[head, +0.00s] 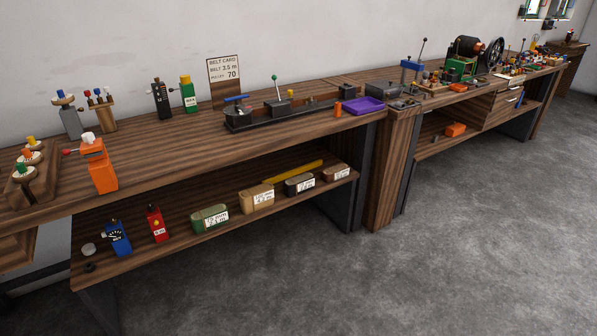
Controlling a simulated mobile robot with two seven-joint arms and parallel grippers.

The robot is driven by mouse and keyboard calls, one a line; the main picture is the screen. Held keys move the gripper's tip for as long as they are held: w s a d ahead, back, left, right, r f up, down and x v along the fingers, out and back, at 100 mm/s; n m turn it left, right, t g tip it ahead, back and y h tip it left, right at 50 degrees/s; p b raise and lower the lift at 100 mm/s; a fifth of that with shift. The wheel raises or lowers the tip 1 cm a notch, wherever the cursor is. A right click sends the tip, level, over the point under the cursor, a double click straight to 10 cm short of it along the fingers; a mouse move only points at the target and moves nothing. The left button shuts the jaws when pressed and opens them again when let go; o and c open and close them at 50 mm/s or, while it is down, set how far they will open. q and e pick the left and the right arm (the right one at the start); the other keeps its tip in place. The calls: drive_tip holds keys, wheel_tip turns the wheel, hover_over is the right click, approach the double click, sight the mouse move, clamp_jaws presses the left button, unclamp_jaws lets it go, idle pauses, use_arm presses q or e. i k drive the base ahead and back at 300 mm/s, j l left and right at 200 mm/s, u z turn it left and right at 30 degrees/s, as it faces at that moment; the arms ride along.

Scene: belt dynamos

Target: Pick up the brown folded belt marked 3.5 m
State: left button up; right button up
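Several folded belts with white labels lie in a row on the lower shelf of the near bench. From left they are a green belt (204,218), a tan belt (255,194), a dark, nearly black belt (294,188) and a reddish-brown belt (330,174) at the right end. The label print is too small to read surely, so I cannot confirm which is marked 3.5 m. A belt card (223,95) stands upright on the bench top; its pulley line reads 70. Neither of my grippers is in view.
The lower shelf (165,246) also holds a yellow bar (300,169), a red device (157,224) and a blue device (118,238). The bench top (180,150) above overhangs it. An orange device (100,172) stands at the top's front edge. The grey floor (430,260) in front is clear.

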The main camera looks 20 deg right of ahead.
sight(337, 172)
drive_tip(key=i+l+u, duration=0.4)
drive_tip(key=l+u, duration=0.25)
drive_tip(key=i+l+u, duration=0.1)
drive_tip(key=l, duration=0.4)
drive_tip(key=i+l+u, duration=0.15)
drive_tip(key=l, duration=0.4)
drive_tip(key=i+l, duration=0.1)
drive_tip(key=l, duration=0.35)
drive_tip(key=i+l, duration=0.1)
drive_tip(key=l, duration=0.35)
drive_tip(key=i+l+u, duration=0.1)
drive_tip(key=l, duration=0.35)
drive_tip(key=i+l, duration=0.1)
drive_tip(key=l, duration=0.4)
